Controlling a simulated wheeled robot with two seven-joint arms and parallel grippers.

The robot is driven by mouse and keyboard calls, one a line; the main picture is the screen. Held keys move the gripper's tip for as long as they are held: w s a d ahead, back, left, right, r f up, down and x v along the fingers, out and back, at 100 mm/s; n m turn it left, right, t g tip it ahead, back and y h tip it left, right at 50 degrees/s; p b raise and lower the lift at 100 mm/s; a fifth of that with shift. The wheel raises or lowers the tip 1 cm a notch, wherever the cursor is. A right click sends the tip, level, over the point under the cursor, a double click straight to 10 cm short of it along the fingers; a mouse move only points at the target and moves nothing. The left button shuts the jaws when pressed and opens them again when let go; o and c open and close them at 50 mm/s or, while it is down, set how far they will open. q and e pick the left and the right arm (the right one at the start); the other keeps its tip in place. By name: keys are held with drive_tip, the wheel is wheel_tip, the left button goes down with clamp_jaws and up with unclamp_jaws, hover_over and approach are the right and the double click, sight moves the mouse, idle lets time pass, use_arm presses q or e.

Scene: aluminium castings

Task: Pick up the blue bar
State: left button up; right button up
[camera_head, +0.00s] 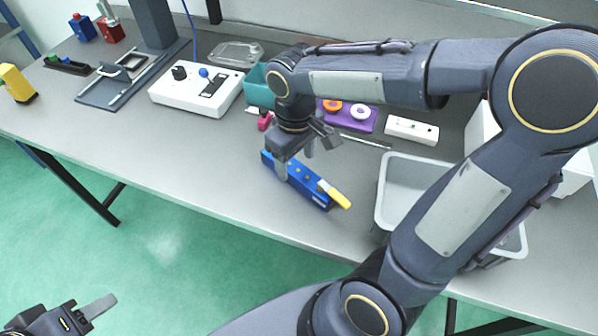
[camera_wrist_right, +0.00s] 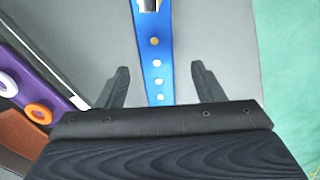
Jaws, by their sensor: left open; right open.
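The blue bar (camera_head: 312,188) lies on the grey table near its front edge, slanting in the head view, with a yellow part (camera_head: 338,197) at its right end. My right gripper (camera_head: 297,160) is over the bar's left half, pointing down. In the right wrist view, the blue bar (camera_wrist_right: 157,60) runs between the two open fingers of my right gripper (camera_wrist_right: 160,85), with a gap on both sides. A row of holes or studs shows along it. My left gripper (camera_head: 92,310) is at the bottom left, away from the table, open and empty.
A grey bin (camera_head: 383,205) stands right of the bar. Behind my right gripper are a purple block with rings (camera_head: 348,118), a white power strip (camera_head: 411,130) and a teal container (camera_head: 258,88). A white control box (camera_head: 196,90) stands to the left. The table's front left is clear.

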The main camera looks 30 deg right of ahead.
sight(298, 170)
drive_tip(key=f, duration=0.4)
drive_tip(key=shift+s+d+f, duration=0.1)
drive_tip(key=shift+d+f, duration=0.05)
drive_tip(key=shift+d, duration=0.1)
drive_tip(key=shift+c, duration=0.4)
drive_tip(key=c, duration=1.2)
